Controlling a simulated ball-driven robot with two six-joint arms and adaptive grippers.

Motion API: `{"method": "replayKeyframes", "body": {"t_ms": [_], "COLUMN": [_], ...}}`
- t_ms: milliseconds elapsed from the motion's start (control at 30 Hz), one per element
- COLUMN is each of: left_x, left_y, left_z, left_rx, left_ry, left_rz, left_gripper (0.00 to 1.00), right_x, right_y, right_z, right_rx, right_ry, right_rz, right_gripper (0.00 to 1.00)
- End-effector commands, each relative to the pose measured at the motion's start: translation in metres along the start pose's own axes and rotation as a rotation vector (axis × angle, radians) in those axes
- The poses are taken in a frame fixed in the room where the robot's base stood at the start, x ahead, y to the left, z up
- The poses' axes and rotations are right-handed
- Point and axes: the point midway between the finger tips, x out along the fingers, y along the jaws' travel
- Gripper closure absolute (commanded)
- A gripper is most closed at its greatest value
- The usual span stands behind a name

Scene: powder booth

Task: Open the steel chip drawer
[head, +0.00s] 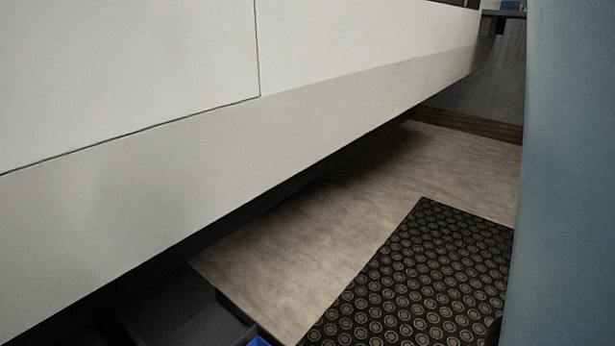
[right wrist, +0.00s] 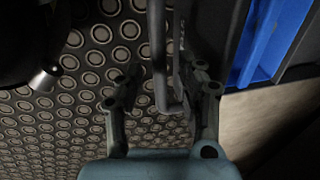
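The steel chip drawer (head: 178,308) shows at the bottom left of the head view as a dark open-topped box sticking out from under the machine. A bit of blue (head: 258,341) shows at its near right corner, cut off by the frame. In the right wrist view a grey bar handle (right wrist: 159,55) stands beside a dark panel, with a blue strip (right wrist: 262,45) to the right. My right gripper (right wrist: 163,88) has its fingers apart, one on each side of the handle, with gaps visible. My left gripper is in neither view.
The white and grey machine body (head: 240,140) overhangs the drawer. A black mat with ring patterns (head: 425,275) lies on the light floor (head: 320,230). The floor between machine and mat is clear. A dark rounded thing with a metal tip (right wrist: 42,80) is at the wrist view's left.

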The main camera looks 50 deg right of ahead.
Motion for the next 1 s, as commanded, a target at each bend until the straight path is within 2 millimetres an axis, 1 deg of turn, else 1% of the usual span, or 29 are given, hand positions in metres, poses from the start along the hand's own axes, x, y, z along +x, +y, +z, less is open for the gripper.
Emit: {"method": "replayKeyframes", "body": {"t_ms": [133,267,367,700,833,1000], "left_x": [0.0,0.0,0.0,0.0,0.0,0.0], "left_y": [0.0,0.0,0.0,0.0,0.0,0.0], "left_z": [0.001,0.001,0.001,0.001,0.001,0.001], "left_rx": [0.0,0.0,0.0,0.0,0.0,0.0], "left_ry": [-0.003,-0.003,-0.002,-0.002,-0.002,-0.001], "left_rz": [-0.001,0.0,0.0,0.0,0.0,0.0], "left_gripper": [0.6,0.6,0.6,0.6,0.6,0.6], "right_x": [-0.003,-0.013,-0.027,-0.09,-0.108,-0.119], "right_y": [0.0,0.0,0.0,0.0,0.0,0.0], "right_z": [0.0,0.0,0.0,0.0,0.0,0.0], "right_rx": [0.0,0.0,-0.001,0.0,0.0,0.0], "right_ry": [0.0,0.0,0.0,0.0,0.0,0.0], "right_rz": [0.0,-0.001,-0.003,-0.001,-0.001,0.0], "right_gripper": [0.62,0.62,0.62,0.62,0.62,0.62]}}
